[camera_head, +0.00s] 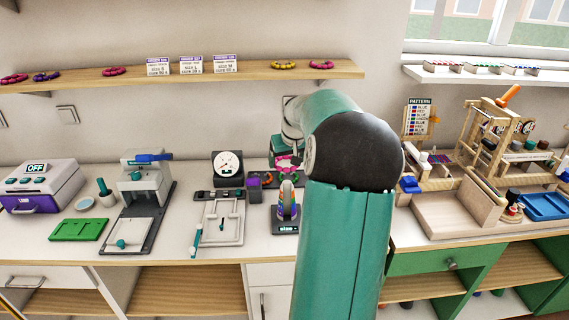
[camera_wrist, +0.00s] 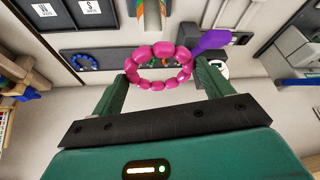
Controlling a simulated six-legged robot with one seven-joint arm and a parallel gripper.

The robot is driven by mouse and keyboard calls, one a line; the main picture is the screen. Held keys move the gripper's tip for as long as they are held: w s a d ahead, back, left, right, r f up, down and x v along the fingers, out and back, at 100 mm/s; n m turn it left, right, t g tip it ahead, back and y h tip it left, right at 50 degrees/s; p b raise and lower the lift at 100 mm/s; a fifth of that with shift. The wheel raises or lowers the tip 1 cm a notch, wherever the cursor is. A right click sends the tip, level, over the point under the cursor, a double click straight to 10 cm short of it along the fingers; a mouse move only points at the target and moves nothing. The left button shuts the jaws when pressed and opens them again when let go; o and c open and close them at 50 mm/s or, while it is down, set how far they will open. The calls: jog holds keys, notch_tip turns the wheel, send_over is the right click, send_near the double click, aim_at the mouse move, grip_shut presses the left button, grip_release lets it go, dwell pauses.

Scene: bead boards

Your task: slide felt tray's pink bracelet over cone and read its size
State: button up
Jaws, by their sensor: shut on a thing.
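The pink bracelet (camera_head: 287,163) is a ring of round beads held in the air at the end of my arm. In the wrist view the bracelet (camera_wrist: 158,82) spans the gap between the two fingers of my gripper (camera_wrist: 160,70), which is shut on it. The striped cone (camera_head: 287,203) stands upright on a dark base marked "SIZE" on the counter. In the head view the bracelet is above the cone's tip, apart from it. The cone (camera_wrist: 153,20) shows partly at the top of the wrist view, beyond the bracelet. I cannot clearly make out the felt tray.
A purple block (camera_head: 254,187) and a white-faced dial (camera_head: 228,164) stand left of the cone. Wooden frames (camera_head: 490,140) fill the right counter. A shelf (camera_head: 190,76) with bracelets and cards hangs above.

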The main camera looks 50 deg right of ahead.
jog(key=shift+d+f, duration=0.2)
jog(key=shift+f, duration=5.3)
jog(key=o, duration=1)
jog(key=shift+o, duration=0.2)
jog(key=shift+r, duration=0.1)
notch_tip(320, 180, up, 10)
send_over(287, 189)
jog(key=shift+s+a, duration=0.2)
jog(key=shift+s, duration=0.15)
